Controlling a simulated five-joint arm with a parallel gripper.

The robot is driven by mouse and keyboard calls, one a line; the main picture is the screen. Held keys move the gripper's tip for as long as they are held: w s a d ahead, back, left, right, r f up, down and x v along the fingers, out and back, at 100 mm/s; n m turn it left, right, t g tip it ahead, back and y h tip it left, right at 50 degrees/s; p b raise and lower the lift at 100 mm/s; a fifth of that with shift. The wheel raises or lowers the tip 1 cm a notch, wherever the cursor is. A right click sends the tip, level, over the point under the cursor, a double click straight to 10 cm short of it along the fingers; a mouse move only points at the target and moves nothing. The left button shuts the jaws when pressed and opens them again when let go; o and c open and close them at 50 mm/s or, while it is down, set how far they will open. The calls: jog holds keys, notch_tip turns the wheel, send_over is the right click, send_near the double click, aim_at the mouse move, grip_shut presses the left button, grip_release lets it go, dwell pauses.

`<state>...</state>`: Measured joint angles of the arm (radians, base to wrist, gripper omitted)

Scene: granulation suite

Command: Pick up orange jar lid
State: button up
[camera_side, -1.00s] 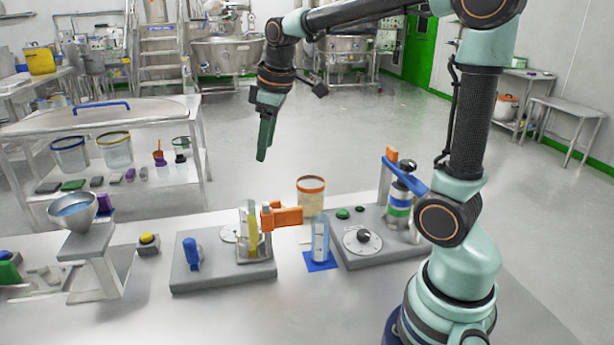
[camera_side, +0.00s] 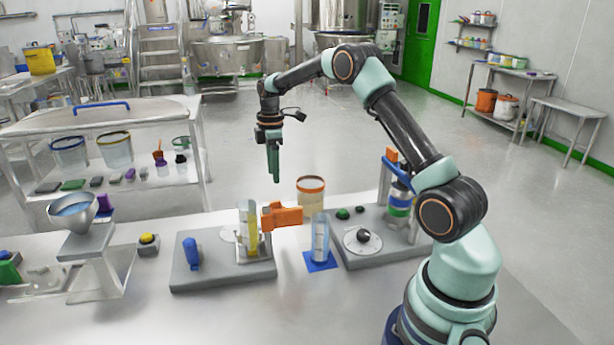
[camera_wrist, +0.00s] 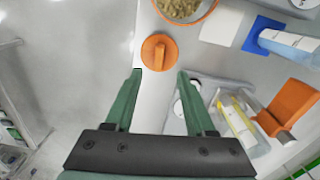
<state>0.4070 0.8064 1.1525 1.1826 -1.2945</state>
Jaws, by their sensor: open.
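The orange jar lid (camera_wrist: 159,52) is a round disc with a raised bar on top. In the wrist view it lies flat on the white bench top near the bench edge, just beyond my fingertips and roughly centred between them. I cannot make it out in the side view, where the orange block may hide it. My gripper (camera_side: 275,180) hangs pointing down above the far side of the bench. Its two green fingers are apart and empty in the wrist view (camera_wrist: 160,74). The open jar (camera_side: 311,196) with an orange rim stands near the lid.
A grey base with a clear yellow cylinder (camera_side: 250,230) and an orange block (camera_side: 282,216) stands near the lid. A clear cylinder (camera_side: 320,238) stands on a blue mat. A dial unit (camera_side: 362,240) is to the right.

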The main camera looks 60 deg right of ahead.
send_over(273, 202)
jog(key=f, duration=0.4)
jog(key=shift+s+d+f, duration=0.15)
jog(key=shift+d+f, duration=0.15)
jog(key=shift+f, duration=0.05)
jog(key=shift+w+a+f, duration=0.1)
jog(key=shift+w+f, duration=0.05)
jog(key=shift+f, duration=1.2)
jog(key=shift+w+a+f, duration=0.1)
jog(key=shift+f, duration=1.2)
grip_shut()
